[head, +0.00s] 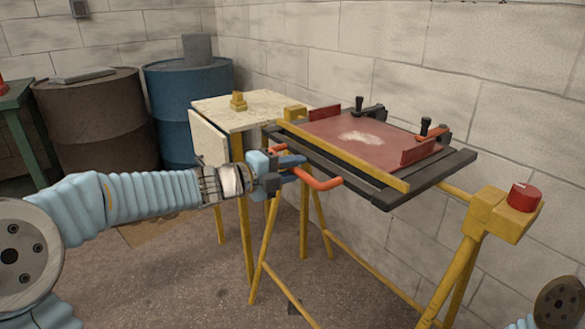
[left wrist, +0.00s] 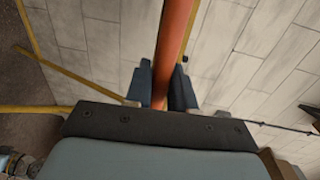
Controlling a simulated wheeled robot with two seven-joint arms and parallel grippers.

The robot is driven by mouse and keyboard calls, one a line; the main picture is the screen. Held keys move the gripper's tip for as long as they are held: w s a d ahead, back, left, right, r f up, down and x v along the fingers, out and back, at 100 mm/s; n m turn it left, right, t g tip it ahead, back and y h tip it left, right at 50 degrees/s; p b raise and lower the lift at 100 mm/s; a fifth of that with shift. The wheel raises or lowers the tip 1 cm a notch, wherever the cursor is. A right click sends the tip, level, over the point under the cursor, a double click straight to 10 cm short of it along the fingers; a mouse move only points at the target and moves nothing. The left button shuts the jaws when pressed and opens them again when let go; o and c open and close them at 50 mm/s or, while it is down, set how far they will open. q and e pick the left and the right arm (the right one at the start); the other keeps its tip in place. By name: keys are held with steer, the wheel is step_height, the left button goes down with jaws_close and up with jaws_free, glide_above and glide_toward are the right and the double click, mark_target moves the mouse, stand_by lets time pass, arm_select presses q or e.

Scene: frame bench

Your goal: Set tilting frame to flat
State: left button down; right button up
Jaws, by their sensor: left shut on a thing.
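The tilting frame (head: 440,178) is a dark frame on yellow legs, carrying a red panel (head: 350,140) with a yellow bar along its front edge. The panel looks near level, with perhaps a slight tilt; I cannot tell exactly. An orange bent handle (head: 325,184) sticks out at the frame's front left. My left gripper (head: 290,172) is shut on the handle. In the left wrist view the orange bar (left wrist: 173,45) runs between the two dark fingers (left wrist: 162,88). My right gripper is out of view; only part of my right arm shows at the bottom right corner.
A red knob (head: 523,197) sits on a yellow block at the stand's right end. Black-handled clamps (head: 427,128) hold the panel's far side. A pale-topped table (head: 255,108) stands behind my left wrist. Blue (head: 185,90) and brown (head: 95,120) drums stand at the back left. A block wall is close behind.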

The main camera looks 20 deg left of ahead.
arm_select(q)
steer(key=shift+r, duration=0.4)
steer(key=c, duration=1.1)
jaws_free()
steer(key=shift+f, duration=0.15)
steer(key=shift+s+a, duration=0.2)
steer(key=shift+s, duration=0.05)
steer(key=v, duration=1.3)
